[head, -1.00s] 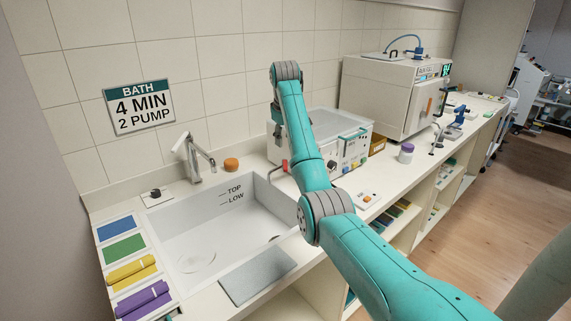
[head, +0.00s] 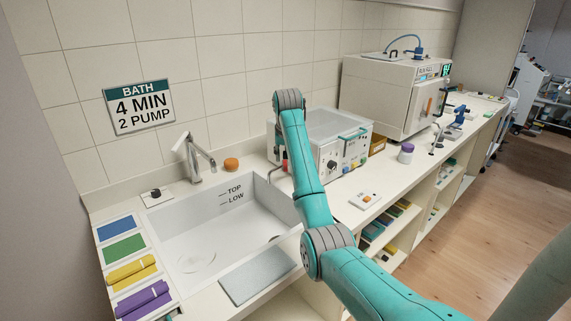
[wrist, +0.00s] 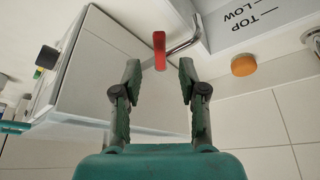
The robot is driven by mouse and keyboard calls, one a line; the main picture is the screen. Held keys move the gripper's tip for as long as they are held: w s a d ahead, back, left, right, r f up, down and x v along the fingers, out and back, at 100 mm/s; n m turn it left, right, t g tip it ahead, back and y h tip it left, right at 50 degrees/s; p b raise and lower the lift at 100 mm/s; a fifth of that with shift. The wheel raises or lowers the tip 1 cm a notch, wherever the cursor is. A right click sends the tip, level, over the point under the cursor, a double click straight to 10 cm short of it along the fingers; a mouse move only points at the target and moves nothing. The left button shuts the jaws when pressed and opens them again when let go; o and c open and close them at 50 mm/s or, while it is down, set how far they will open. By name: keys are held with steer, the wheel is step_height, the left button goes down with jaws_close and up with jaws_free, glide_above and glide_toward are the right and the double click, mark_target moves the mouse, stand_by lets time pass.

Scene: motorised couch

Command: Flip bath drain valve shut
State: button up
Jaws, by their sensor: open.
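The drain valve has a red lever (wrist: 159,48), seen in the wrist view at the end of a bent metal pipe (wrist: 186,42) beside the white bath box (wrist: 95,75). The lever stands lengthwise in that picture, at an angle to the pipe. My gripper (wrist: 160,74) is open, with one fingertip on either side below the lever; I cannot tell how far off it is. In the head view the red lever (head: 285,163) shows small beside my arm, at the left end of the bath (head: 325,123).
The sink (head: 215,215) with TOP and LOW marks lies left of the bath, with a faucet (head: 194,158) and an orange knob (head: 231,164) behind it. A large white machine (head: 388,95) stands right of the bath. A tiled wall closes the back.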

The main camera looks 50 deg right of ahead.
steer(key=shift+x, duration=2.3)
jaws_close()
